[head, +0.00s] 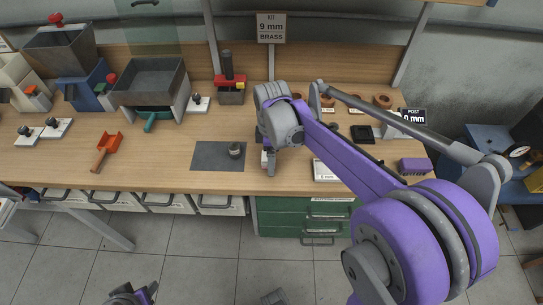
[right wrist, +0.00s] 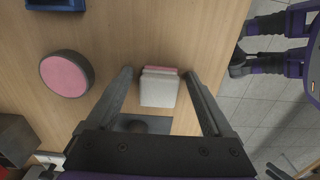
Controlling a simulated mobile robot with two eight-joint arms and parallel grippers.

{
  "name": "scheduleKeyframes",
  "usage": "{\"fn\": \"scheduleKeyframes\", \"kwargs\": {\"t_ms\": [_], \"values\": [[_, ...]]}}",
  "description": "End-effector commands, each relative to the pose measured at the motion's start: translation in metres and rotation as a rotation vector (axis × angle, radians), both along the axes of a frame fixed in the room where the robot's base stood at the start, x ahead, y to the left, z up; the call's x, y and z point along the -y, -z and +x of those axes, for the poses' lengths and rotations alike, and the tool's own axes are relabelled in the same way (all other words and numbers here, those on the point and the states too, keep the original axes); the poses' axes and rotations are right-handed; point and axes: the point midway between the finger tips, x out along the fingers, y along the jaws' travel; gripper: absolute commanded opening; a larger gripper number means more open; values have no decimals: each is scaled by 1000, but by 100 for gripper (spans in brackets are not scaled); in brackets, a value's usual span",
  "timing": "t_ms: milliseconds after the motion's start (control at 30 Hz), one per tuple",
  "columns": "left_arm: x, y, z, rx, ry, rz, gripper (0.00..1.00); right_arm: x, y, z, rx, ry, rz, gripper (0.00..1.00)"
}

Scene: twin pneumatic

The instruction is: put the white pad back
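A small white block with a pink layer along its far edge, which looks like the white pad (right wrist: 159,91), lies between the fingers of my right gripper (right wrist: 158,77) in the right wrist view. A gap shows between the block and each finger, so the gripper is open around it. In the head view my right gripper (head: 268,160) is low over the bench, right of the dark mat (head: 205,158), and mostly hides the pad. My left gripper (head: 133,296) is at the bottom edge of the head view, partly cut off; its fingers are unclear.
A round pink-topped pad (right wrist: 67,74) with a dark rim lies left in the right wrist view. A grey round part (head: 235,150) sits on the mat. A red scoop (head: 107,147), hoppers (head: 150,78) and a stamp press (head: 229,82) stand left and behind. The bench front is mostly clear.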

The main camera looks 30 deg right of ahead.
Motion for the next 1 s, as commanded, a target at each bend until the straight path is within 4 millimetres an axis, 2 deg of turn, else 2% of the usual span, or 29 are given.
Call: {"fn": "scheduleKeyframes", "kwargs": {"t_ms": [233, 367, 800, 1000], "values": [[0, -1, 0, 0, 0, 0, 50, 0, -1, 0, 0, 0, 0, 85], [0, -4, 1, 1, 0, 0, 50, 0, -13, 0, 0, 0, 0, 85], [0, -14, 3, 5, 0, 0, 50, 0, -101, 0, 0, 1, 0, 85], [0, -15, 3, 6, 0, 0, 50, 0, -120, -1, 1, 3, 0, 85]]}}
